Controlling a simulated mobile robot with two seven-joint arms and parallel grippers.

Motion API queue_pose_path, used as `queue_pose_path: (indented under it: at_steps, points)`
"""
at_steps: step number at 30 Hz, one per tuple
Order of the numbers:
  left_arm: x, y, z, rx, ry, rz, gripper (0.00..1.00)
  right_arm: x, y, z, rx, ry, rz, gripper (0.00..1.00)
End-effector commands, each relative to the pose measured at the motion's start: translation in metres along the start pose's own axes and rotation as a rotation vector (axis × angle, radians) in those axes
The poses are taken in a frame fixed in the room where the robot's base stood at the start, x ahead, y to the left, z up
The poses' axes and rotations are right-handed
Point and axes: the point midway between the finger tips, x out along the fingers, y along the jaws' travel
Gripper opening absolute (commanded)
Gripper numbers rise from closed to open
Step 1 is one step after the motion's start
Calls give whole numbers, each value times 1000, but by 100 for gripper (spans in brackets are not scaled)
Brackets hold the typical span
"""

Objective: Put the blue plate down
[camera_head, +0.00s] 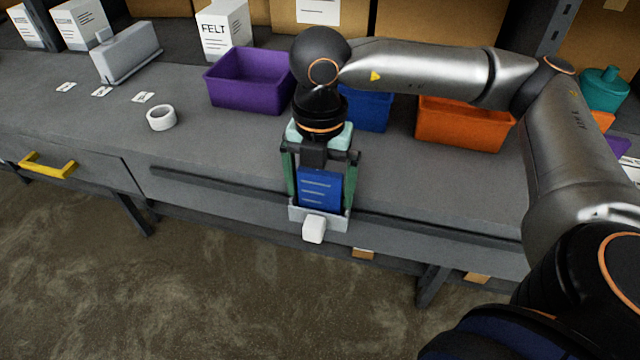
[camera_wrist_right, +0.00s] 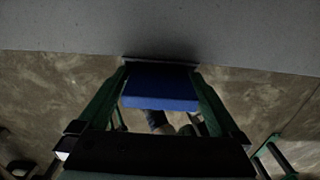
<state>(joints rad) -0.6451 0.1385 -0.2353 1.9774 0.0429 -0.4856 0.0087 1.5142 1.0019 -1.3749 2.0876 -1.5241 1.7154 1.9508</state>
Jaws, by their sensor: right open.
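The blue plate (camera_head: 319,189), with pale printed lines on its face, shows between the green fingers of my right gripper (camera_head: 320,206) at the bench's front edge. A grey bracket-like piece (camera_head: 337,221) with a white block (camera_head: 314,229) shows at its lower end. In the right wrist view the blue plate (camera_wrist_right: 160,91) shows between the two fingers, its far end by a dark strip below the grey surface. My right gripper is open around the plate. I cannot tell whether a finger touches it or what it rests on. My left gripper is not in view.
The grey bench (camera_head: 215,140) carries a purple bin (camera_head: 240,92), a blue bin (camera_head: 372,113), an orange bin (camera_head: 460,132), a white tape roll (camera_head: 161,117) and a grey device (camera_head: 127,55). A yellow drawer handle (camera_head: 47,166) sticks out at left.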

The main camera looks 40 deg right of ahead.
Motion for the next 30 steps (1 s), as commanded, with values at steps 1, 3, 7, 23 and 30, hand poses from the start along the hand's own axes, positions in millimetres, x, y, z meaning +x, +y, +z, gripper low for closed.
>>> queue_pose_path:
  at_steps: [1,3,7,23,30]
  points:
    - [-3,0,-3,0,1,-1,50,-4,0,0,0,0,1,100]
    - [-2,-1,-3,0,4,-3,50,-10,1,0,0,-1,3,100]
    - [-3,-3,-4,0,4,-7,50,-35,2,0,-1,-3,6,100]
    - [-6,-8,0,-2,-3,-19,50,-121,0,0,-1,-1,1,100]
    - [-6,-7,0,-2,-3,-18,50,-123,0,0,-1,0,0,100]
